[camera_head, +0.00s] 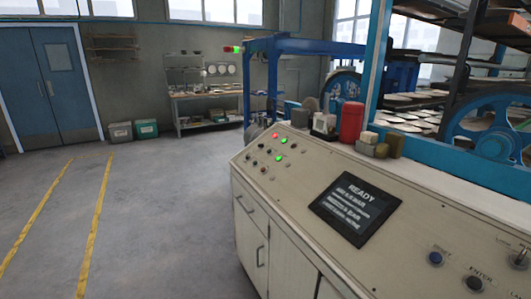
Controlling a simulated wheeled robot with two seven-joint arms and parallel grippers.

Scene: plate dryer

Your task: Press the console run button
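The console (330,165) is a cream cabinet with a sloped top, running from the centre to the lower right. Its dark screen (353,208) reads READY above smaller lines that I cannot read surely. Right of the screen is a dark blue round button (435,258) with a blurred label. Beside it is a dark button (473,284) labelled ENTER. The far left panel has several small dark knobs, a red light (275,136) and green lights (283,141). No label reading RUN is legible. Neither gripper shows.
A red canister (351,122) and small blocks (367,138) stand along the console's back edge. Behind are blue machine frames and racks of plates (405,115). Open grey floor (150,220) with yellow lines lies left. Blue doors (45,85) and a workbench (207,95) stand at the back.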

